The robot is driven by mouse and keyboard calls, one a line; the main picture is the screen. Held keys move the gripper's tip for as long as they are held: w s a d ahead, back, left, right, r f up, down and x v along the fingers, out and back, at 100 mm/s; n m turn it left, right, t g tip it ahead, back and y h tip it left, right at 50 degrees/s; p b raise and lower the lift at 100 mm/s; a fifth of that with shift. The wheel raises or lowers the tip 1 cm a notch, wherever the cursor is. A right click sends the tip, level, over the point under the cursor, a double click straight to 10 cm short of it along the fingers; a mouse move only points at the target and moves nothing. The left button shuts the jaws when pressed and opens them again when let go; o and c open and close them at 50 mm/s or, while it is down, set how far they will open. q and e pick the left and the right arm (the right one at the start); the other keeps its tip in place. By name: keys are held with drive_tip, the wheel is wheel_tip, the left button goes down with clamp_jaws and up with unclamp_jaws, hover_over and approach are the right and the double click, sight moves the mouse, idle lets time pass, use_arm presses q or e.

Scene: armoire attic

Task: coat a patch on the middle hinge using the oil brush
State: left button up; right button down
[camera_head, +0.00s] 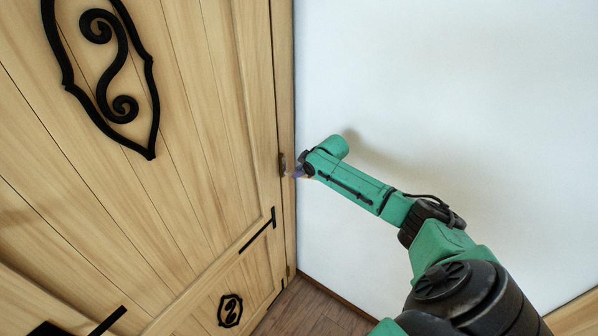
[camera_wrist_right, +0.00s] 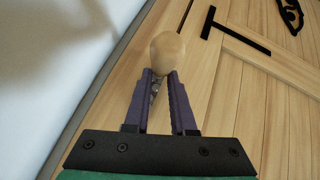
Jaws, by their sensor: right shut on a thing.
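The middle hinge (camera_head: 282,164) is a small dark metal piece on the right edge of the wooden armoire. My right gripper (camera_head: 300,172) is at this edge, just right of the hinge; I cannot tell whether anything touches it. In the right wrist view my purple fingers (camera_wrist_right: 161,80) are closed on the oil brush (camera_wrist_right: 168,52). Its rounded pale wooden end shows at the fingertips. A small greyish piece shows between the fingers, too unclear to name. The bristles are not clearly visible. My left gripper is not in view.
The armoire front (camera_head: 190,130) fills the left, with black scroll ornaments (camera_head: 112,70) and black straps (camera_head: 258,230). A white wall (camera_head: 450,80) stands close on the right. A brown wooden floor (camera_head: 310,308) shows below. Open space lies before the wall.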

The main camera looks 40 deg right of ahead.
use_arm(q)
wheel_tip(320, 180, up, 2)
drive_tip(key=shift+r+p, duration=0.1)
drive_tip(key=shift+p, duration=0.55)
use_arm(e)
drive_tip(key=shift+r, duration=0.95)
wheel_tip(320, 180, down, 4)
drive_tip(key=b, duration=0.3)
drive_tip(key=shift+f, duration=0.25)
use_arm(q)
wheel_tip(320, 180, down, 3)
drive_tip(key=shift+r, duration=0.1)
use_arm(e)
drive_tip(key=shift+r, duration=0.1)
drive_tip(key=s+p, duration=0.1)
drive_tip(key=p, duration=0.1)
drive_tip(key=s+d+p, duration=0.1)
drive_tip(key=s+p, duration=0.3)
drive_tip(key=shift+s+d+r, duration=0.2)
drive_tip(key=shift+d+r, duration=0.05)
drive_tip(key=shift+d, duration=0.05)
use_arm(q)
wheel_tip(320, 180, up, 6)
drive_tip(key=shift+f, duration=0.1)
use_arm(e)
drive_tip(key=shift+s+f, duration=0.15)
drive_tip(key=shift+f, duration=0.1)
